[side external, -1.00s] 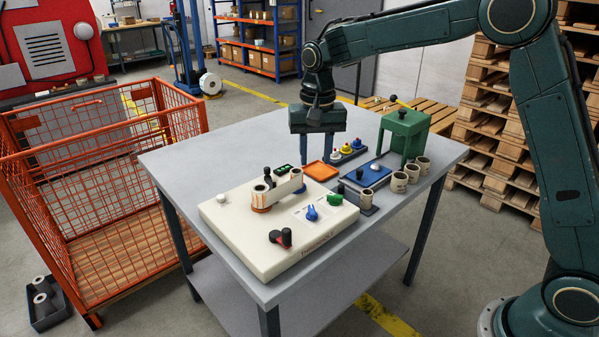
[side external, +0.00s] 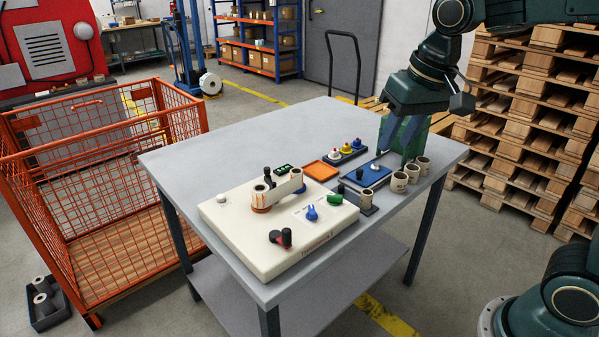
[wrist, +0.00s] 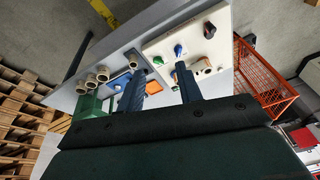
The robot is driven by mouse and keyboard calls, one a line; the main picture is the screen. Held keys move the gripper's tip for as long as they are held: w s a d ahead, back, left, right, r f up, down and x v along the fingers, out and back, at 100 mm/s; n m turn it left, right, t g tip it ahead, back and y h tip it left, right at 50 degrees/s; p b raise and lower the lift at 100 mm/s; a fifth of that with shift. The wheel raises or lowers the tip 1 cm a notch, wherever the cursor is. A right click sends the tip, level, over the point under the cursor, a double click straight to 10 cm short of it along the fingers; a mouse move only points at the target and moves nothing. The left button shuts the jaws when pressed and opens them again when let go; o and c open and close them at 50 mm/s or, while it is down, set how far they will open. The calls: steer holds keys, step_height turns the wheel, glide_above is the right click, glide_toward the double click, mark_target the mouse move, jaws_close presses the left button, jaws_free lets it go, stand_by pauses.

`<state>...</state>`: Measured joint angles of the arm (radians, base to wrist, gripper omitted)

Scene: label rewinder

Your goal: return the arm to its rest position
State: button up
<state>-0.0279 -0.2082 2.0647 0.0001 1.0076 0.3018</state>
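My gripper (side external: 398,150) hangs above the right rear part of the grey table (side external: 230,150), in front of the green stand. Its two blue fingers are apart, with nothing held between them; they also show apart in the wrist view (wrist: 158,85). The cream label rewinder (side external: 270,250) sits at the front left of the table, well away from the gripper. It carries a pale label roll (side external: 261,198), a blue knob (side external: 311,213) and a black-and-red handle (side external: 281,238). My gripper partly hides the green stand (side external: 425,134).
Several cardboard cores (side external: 398,182) stand at the table's right edge, below the gripper. An orange tray (side external: 320,171), a blue plate (side external: 352,180) and a button box (side external: 345,152) lie left of them. Stacked pallets (side external: 520,130) rise at right; an orange mesh cage (side external: 95,215) stands left.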

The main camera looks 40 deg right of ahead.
steer(key=s+f+n+t, duration=0.2)
steer(key=s+n, duration=0.1)
steer(key=s, duration=1)
steer(key=shift+s+d+f, duration=0.35)
steer(key=shift+d+f, duration=0.05)
steer(key=shift+d, duration=0.05)
